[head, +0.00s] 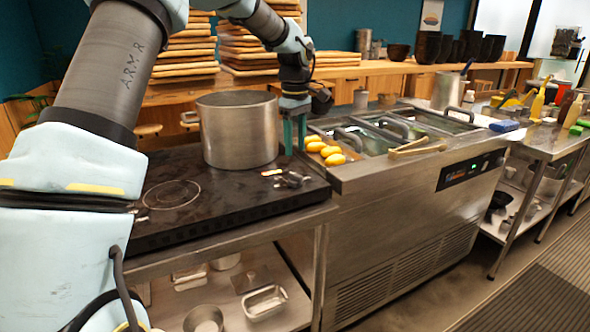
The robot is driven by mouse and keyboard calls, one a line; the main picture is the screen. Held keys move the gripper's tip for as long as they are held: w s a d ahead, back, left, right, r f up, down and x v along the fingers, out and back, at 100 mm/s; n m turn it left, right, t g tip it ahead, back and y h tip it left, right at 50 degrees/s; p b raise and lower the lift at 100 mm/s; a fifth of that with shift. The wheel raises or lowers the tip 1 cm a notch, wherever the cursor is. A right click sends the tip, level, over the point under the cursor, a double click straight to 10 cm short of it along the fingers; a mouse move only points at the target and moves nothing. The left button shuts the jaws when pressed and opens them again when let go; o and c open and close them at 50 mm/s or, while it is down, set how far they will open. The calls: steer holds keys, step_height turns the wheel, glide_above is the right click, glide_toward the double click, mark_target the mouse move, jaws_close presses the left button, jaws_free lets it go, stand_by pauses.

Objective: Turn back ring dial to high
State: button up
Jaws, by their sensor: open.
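The black cooktop (218,208) carries a large steel pot (238,138) at its back. A thin burner ring (171,195) is marked on the front left of its top. My gripper (294,146) points down just right of the pot, over the cooktop's back right edge. Its teal fingers look open, and I see nothing held between them. Small metallic and dark pieces (290,180) sit on the cooktop's right side, in front of my gripper. They may be dials, but they are too small to tell, and no dial setting can be read. The area behind my fingers is partly hidden.
Several yellow potato-like items (333,159) lie right of my gripper on the steel prep counter (385,168). Tongs (415,148) lie farther right. Stacked boards (258,45) stand behind. The cooktop's front is mostly clear.

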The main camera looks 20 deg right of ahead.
mark_target(295, 174)
step_height(295, 174, down, 8)
steer(key=shift+r+p, duration=0.1)
steer(key=shift+p, duration=0.7)
jaws_close()
